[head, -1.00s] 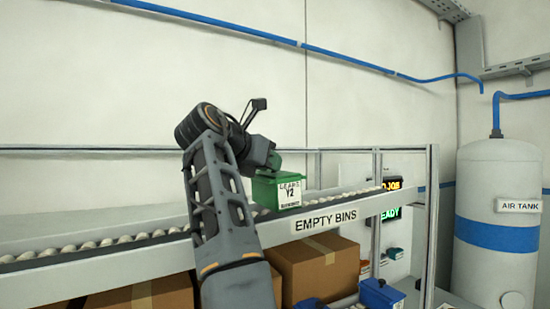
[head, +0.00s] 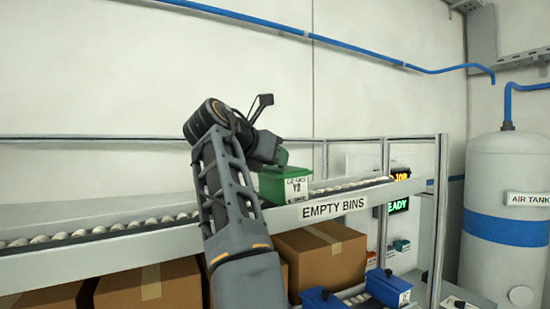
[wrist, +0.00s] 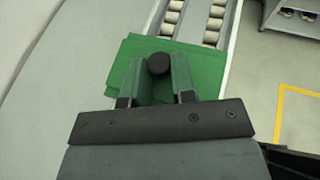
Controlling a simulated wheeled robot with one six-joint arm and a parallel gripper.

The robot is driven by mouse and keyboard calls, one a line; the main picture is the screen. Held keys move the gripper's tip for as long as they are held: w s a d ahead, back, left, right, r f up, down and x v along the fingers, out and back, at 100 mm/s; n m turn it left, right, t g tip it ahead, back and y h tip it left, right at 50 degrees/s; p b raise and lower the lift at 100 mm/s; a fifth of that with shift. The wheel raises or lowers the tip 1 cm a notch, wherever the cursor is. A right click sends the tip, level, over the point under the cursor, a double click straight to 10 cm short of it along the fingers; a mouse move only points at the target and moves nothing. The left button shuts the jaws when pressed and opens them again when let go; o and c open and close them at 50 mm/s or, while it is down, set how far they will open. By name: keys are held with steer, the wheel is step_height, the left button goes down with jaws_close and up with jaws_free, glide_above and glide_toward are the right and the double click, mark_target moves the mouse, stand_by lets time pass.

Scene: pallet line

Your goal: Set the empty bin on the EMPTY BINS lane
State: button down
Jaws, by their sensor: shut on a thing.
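A green bin (head: 288,187) with a white label reading Y2 is at the EMPTY BINS lane (head: 100,233), a roller track on the upper rack level. The bin is upright, just behind the lane's sign (head: 333,207). I cannot tell whether its base touches the rollers. My gripper (head: 277,156) is at the bin's top and shut on it. In the wrist view the green bin (wrist: 205,75) lies under the fingers (wrist: 158,98), with two rows of rollers beyond it. The bin's inside is hidden.
Cardboard boxes (head: 322,258) and blue bins (head: 388,287) sit on the level below. A rack post (head: 438,220) stands right of the lane. An air tank (head: 505,210) is at the far right. The lane's left stretch is clear.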

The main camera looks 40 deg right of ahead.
steer(key=shift+f, duration=0.3)
steer(key=c, duration=0.9)
jaws_free()
steer(key=shift+o, duration=0.2)
steer(key=shift+a+r, duration=0.1)
steer(key=w+p+v, duration=0.1)
steer(key=v, duration=1)
steer(key=shift+s+a+r, duration=0.2)
steer(key=shift+s+a, duration=0.15)
steer(key=shift+s, duration=0.15)
stand_by(2.2)
